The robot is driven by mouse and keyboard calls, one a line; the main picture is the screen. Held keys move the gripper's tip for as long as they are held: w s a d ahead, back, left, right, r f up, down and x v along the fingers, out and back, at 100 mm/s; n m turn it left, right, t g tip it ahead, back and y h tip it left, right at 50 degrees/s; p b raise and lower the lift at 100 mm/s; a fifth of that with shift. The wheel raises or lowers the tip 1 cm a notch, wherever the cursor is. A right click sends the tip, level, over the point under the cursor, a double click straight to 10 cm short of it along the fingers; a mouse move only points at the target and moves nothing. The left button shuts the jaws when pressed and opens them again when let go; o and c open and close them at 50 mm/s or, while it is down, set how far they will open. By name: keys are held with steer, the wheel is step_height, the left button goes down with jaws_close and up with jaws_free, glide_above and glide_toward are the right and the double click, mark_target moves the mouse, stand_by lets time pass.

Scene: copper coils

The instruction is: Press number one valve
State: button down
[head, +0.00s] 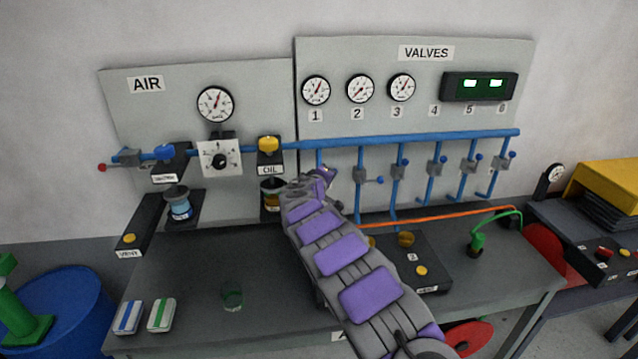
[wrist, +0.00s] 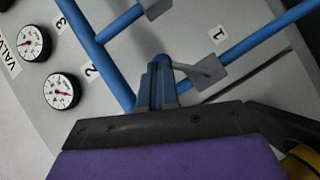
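The number one valve shows in the wrist view as a grey valve body (wrist: 208,71) on a blue pipe, beside a "1" label (wrist: 218,35). A small blue knob (wrist: 162,60) sticks out from it on a thin stem. My gripper (wrist: 157,88) is right at this knob, its narrow fingertips appearing close around or against it. Whether they press or grip it, I cannot tell. In the head view my gripper (head: 326,173) is at the leftmost branch pipe (head: 320,157) under gauge 1 (head: 316,90) and hides that valve.
Several other valves, such as the second valve (head: 361,174), hang from the blue header pipe (head: 420,136) to the right. The oil unit (head: 269,145) stands close to the left of my gripper. The bench (head: 200,270) below holds a black box and an orange hose.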

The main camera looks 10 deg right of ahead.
steer(key=d+m+y, duration=0.1)
steer(key=f+m+g+y, duration=0.1)
steer(key=d+f+m+y, duration=0.1)
steer(key=m, duration=0.1)
steer(key=shift+d+f+y+p, duration=0.1)
steer(key=shift+d+y+p, duration=0.2)
steer(key=shift+y+p, duration=0.1)
steer(key=shift+a+f+b, duration=0.3)
steer(key=shift+a+b, duration=0.4)
steer(key=shift+a, duration=0.15)
